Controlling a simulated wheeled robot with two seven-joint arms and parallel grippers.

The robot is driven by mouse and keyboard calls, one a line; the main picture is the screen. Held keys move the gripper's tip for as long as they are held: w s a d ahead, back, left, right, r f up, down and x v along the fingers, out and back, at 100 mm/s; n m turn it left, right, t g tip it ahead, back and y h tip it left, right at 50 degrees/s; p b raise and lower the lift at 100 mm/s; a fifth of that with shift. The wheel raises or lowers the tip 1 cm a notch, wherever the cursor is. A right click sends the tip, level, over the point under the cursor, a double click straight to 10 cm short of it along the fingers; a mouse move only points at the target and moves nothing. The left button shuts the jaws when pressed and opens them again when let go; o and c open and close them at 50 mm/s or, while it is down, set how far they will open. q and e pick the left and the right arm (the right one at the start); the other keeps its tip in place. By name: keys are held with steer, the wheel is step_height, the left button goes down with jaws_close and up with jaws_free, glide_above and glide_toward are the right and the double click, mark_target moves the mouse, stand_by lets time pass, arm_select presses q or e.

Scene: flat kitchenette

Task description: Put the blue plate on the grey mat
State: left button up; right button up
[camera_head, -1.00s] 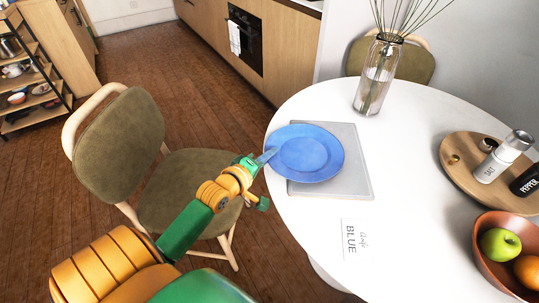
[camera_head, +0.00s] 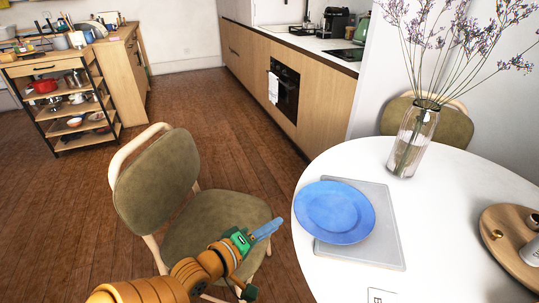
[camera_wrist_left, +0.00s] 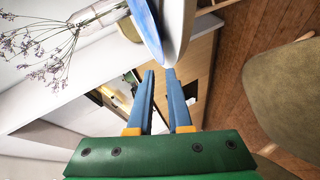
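The blue plate (camera_head: 335,212) lies on the left part of the grey mat (camera_head: 388,244) in the head view. Its left rim reaches past the mat's left edge, close to the table edge. The mat's right side is bare. My left gripper (camera_head: 269,229) is off the table's left side, apart from the plate, above the chair seat. In the left wrist view its two blue fingers (camera_wrist_left: 159,73) are a little apart with nothing between them. A strip of the plate (camera_wrist_left: 146,28) shows beyond the fingertips. My right gripper is not in view.
A glass vase (camera_head: 412,143) with tall flowers stands behind the mat on the white table (camera_head: 350,164). A round wooden board (camera_head: 510,250) is at the right. A white card (camera_head: 381,296) lies in front of the mat. A chair (camera_head: 165,180) stands left of the table.

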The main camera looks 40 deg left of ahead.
arm_select(q)
steer(key=s+f+m+g, duration=0.3)
steer(key=s+f, duration=0.1)
steer(key=f, duration=0.8)
steer(key=s+f+m+g, duration=0.2)
steer(key=s+f+g, duration=0.1)
steer(key=f, duration=0.9)
steer(key=s+d+f+m+g, duration=0.4)
steer(key=s+d+f+m, duration=0.1)
steer(key=s, duration=0.4)
steer(key=s+d+f+m+g, duration=0.3)
steer(key=s+d+f+m, duration=0.2)
steer(key=s+f+m, duration=0.2)
step_height(320, 180, down, 3)
steer(key=shift+s+m+g+h, duration=0.3)
steer(key=shift+s+m+g, duration=0.1)
steer(key=shift+s, duration=0.75)
